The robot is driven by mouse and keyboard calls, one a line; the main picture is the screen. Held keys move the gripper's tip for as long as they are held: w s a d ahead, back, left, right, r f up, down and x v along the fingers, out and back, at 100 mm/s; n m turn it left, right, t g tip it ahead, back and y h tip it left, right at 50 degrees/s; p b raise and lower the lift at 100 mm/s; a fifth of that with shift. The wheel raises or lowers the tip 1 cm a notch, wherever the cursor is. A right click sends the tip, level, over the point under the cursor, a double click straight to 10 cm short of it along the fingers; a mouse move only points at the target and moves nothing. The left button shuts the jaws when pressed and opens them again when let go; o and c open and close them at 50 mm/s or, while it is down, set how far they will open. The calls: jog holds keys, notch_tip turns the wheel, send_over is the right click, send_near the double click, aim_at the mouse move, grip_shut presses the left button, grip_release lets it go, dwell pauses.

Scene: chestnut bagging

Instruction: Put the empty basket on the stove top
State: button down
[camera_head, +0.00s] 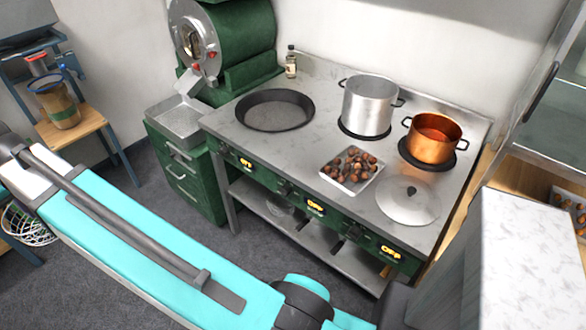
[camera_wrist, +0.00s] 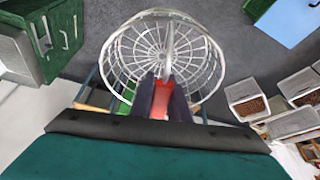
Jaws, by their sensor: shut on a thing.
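The empty wire basket (camera_wrist: 133,52) fills the top middle of the wrist view, with its mesh open and nothing in it. My gripper (camera_wrist: 163,88) is shut on it, with a red piece between the dark fingers. A white wire basket (camera_head: 30,226) also shows at the lower left of the head view, partly hidden behind my turquoise arm. My gripper is not visible in the head view. The steel stove top (camera_head: 300,138) is at the middle right of the head view, well apart from the basket.
On the stove stand a dark pan (camera_head: 274,110), a steel pot (camera_head: 367,107), a copper pot (camera_head: 432,138), a tray of chestnuts (camera_head: 335,178) and a round lid (camera_head: 408,200). A green machine (camera_head: 245,40) stands behind left. Bins of chestnuts (camera_wrist: 246,98) show at the wrist view's right.

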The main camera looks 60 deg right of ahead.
jog(key=shift+d, duration=0.1)
jog(key=s+d+f+m+g+h, duration=0.15)
jog(key=s+d+m, duration=0.4)
jog(key=d, duration=0.65)
jog(key=s+d+f+m+g+h, duration=0.15)
jog(key=s+d+m, duration=0.4)
jog(key=d, duration=0.65)
jog(key=s+d+f+m+g+h, duration=0.1)
jog(key=s+d+f+m+h, duration=0.3)
jog(key=d, duration=0.9)
jog(key=s+d+f+m+g+y, duration=0.1)
jog(key=s+d+m, duration=0.4)
jog(key=s, duration=0.7)
jog(key=s+d+m+g+y, duration=0.2)
jog(key=s+d+m, duration=0.4)
jog(key=s, duration=0.7)
jog(key=s+d+f+m+g+y, duration=0.1)
jog(key=s+d+m, duration=0.5)
jog(key=s, duration=0.7)
jog(key=m+g+y, duration=0.1)
jog(key=m+y, duration=0.1)
jog(key=shift+f+m+b, duration=0.3)
jog(key=shift+d, duration=0.15)
